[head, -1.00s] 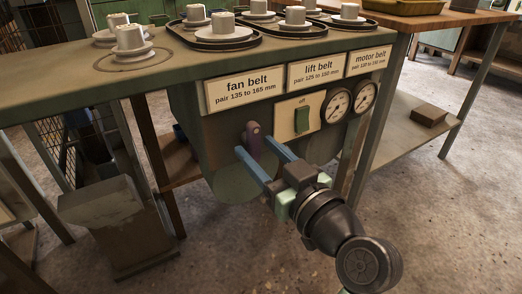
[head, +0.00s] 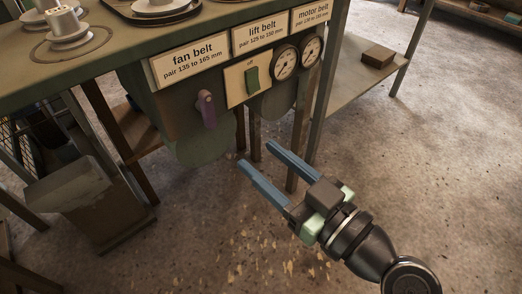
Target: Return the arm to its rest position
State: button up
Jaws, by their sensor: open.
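My gripper (head: 256,154) is in the lower middle of the head view, in front of the bench. Its two blue fingers are apart with nothing between them. It is clear of a purple lever (head: 206,108) on the panel under the bench top. The lever hangs free, left of and above the fingertips. My wrist and forearm run down to the lower right corner.
The green bench (head: 100,62) carries white pulleys (head: 68,27) and a dark tray (head: 150,12). Its front has belt labels, a green switch (head: 251,78) and two gauges (head: 285,60). A grey block (head: 68,190) stands at left. A brown box (head: 377,56) lies on a low shelf. Open floor lies around my gripper.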

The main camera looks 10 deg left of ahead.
dwell(0.3)
jog(key=w+d+r+m+t+h+p, duration=0.1)
jog(key=w+r+m+t+h+p, duration=0.15)
jog(key=r, duration=0.55)
jog(key=w+r+m+t+h+p, duration=0.15)
jog(key=r+p, duration=0.25)
jog(key=r, duration=0.5)
jog(key=w+d+r+m+t+h+p, duration=0.1)
jog(key=w+r+t+h+p, duration=0.2)
jog(key=r, duration=0.5)
jog(key=s+d+r+m+t+h+p, duration=0.1)
jog(key=s+r+m+t+h+p, duration=0.2)
jog(key=r, duration=0.7)
jog(key=s+d+r+m+t+h+p, duration=0.15)
jog(key=s+r+t, duration=0.3)
jog(key=r, duration=0.55)
jog(key=s+r+m+t+h+p, duration=0.1)
jog(key=s+r+t+h+p, duration=0.2)
jog(key=r, duration=0.6)
notch_tip(320, 180, up, 36)
jog(key=g+p, duration=0.1)
jog(key=p, duration=3.6)
